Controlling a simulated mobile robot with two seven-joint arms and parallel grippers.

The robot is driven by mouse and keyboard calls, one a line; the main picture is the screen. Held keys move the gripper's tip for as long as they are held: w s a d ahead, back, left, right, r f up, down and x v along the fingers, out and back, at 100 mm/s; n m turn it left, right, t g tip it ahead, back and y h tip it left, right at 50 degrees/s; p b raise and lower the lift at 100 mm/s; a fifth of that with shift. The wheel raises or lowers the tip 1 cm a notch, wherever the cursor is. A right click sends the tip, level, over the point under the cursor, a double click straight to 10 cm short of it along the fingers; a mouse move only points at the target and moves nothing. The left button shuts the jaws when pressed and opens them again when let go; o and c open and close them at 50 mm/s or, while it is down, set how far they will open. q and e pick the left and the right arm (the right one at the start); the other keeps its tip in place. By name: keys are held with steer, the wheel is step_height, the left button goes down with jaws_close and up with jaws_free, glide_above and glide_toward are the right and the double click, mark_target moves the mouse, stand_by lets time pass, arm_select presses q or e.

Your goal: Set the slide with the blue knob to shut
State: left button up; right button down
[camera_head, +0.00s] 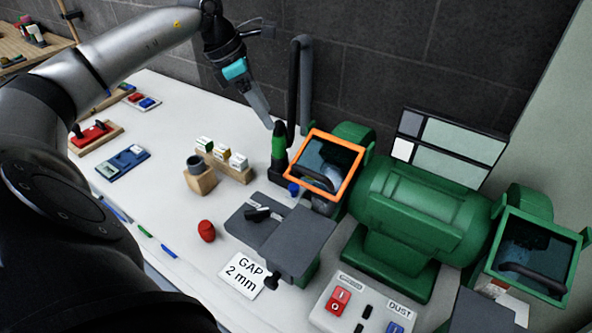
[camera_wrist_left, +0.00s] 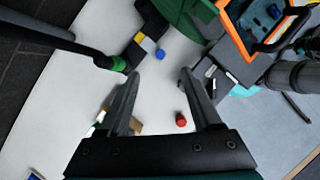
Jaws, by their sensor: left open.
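The blue knob (camera_head: 293,188) sits low beside the green-collared black hose (camera_head: 279,148), left of the orange-framed guard. In the left wrist view the blue knob (camera_wrist_left: 160,54) stands at the end of a dark slide housing (camera_wrist_left: 149,22), with a small yellow and pale patch beside it. I cannot tell how far the slide is out. My left gripper (camera_head: 266,116) is open and empty, above the bench near the hose. In the left wrist view its fingers (camera_wrist_left: 160,75) are spread, with the knob showing beyond them, apart from both. My right gripper is not in view.
The green grinder (camera_head: 420,205) and its orange-framed guard (camera_head: 345,191) stand right of the knob. A grey tool rest (camera_head: 300,243), a red object (camera_head: 207,231) and a GAP card (camera_head: 244,272) are nearer. A wooden block with small boxes (camera_head: 233,172) is left. The white bench is clear between.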

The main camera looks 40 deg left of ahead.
arm_select(q)
steer(key=b, duration=0.7)
glide_toward(294, 186)
steer(key=b+x, duration=0.2)
steer(key=x, duration=0.6)
steer(key=shift+f, duration=0.1)
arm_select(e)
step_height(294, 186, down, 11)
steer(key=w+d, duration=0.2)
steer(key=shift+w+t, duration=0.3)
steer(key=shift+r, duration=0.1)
arm_select(q)
jaws_close()
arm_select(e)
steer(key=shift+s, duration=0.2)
